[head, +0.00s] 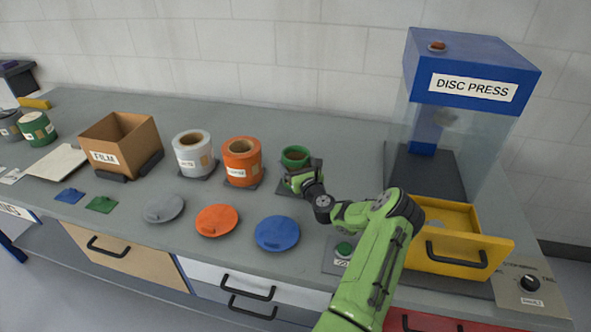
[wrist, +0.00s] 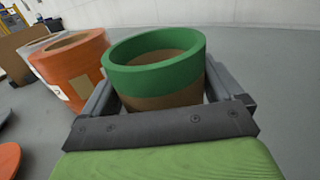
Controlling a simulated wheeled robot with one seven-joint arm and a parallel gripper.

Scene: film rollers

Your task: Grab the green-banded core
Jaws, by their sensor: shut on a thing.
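The green-banded core (head: 294,153) is a brown hollow roll with a green band around its top rim. It stands upright on a dark pad (head: 285,189) on the counter, right of the orange roll. In the wrist view the core (wrist: 157,62) sits between my gripper's two grey fingers, with its open top facing up. My gripper (wrist: 165,100) is shut on it. In the head view my gripper (head: 302,172) covers the core's lower front, so I cannot tell whether its base touches the pad.
The orange roll (head: 241,161) stands close on the left, with a white roll (head: 193,155) beyond it. Orange (head: 217,220) and blue (head: 278,233) discs lie in front. The disc press (head: 470,68) and an open yellow drawer (head: 455,240) stand right. A cardboard box (head: 122,143) is left.

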